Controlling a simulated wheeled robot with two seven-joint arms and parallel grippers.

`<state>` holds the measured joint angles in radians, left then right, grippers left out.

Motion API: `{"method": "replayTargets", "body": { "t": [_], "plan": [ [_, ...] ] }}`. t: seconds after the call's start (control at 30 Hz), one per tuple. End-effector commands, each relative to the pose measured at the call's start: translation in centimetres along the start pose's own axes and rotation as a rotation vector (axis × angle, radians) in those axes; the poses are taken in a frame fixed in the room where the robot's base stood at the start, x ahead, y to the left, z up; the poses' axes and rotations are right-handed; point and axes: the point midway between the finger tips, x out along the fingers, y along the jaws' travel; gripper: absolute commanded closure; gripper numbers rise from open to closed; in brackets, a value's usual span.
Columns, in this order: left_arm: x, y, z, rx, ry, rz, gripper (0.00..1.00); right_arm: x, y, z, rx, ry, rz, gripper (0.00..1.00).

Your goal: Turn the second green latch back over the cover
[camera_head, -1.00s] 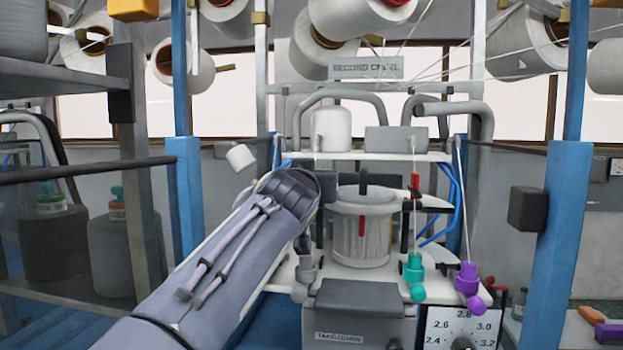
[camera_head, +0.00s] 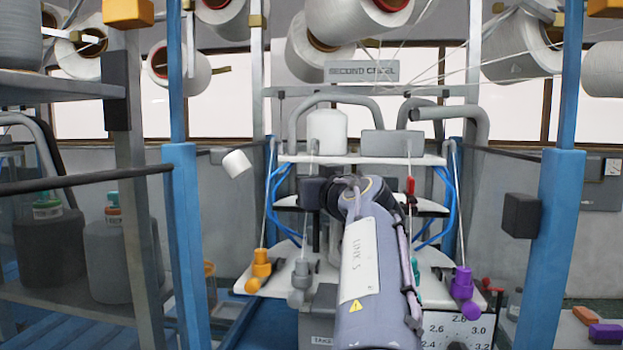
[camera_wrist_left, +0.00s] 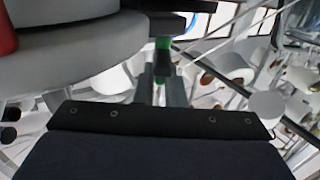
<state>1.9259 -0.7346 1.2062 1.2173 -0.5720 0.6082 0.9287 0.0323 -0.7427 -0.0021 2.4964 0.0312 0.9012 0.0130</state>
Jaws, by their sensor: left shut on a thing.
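In the left wrist view a green latch (camera_wrist_left: 162,58) stands between the fingers of my left gripper (camera_wrist_left: 164,82), which is shut on it beside the cover's rim. The large round grey cover (camera_wrist_left: 75,60) fills the upper left there, with a red part at its edge. In the head view my left arm reaches up the middle. The dark left gripper (camera_head: 312,192) is at its far end, and its fingertips cannot be made out. My arm hides the cover and the latches in that view. My right gripper is in neither view.
An orange yarn feeder (camera_head: 260,268) hangs left of my arm and a purple one (camera_head: 463,284) hangs right. A teal one (camera_head: 416,268) shows partly behind my arm. Blue posts (camera_head: 182,240) stand at both sides. A dial panel (camera_head: 462,328) is low at the right.

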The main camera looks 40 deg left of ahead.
Motion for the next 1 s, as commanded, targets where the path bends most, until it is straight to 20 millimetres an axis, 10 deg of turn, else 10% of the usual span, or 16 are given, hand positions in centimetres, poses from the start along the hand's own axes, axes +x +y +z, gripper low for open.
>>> {"method": "replayTargets", "body": {
  "t": [0.8, 1.0],
  "plan": [
    [-0.03, 0.37, -0.04, -0.001, 0.0, -0.137, 1.0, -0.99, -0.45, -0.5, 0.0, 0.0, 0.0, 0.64],
    [-0.03, 0.35, -0.05, -0.001, 0.0, -0.137, 0.68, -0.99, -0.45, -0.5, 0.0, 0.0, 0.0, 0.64]
  ]
}}
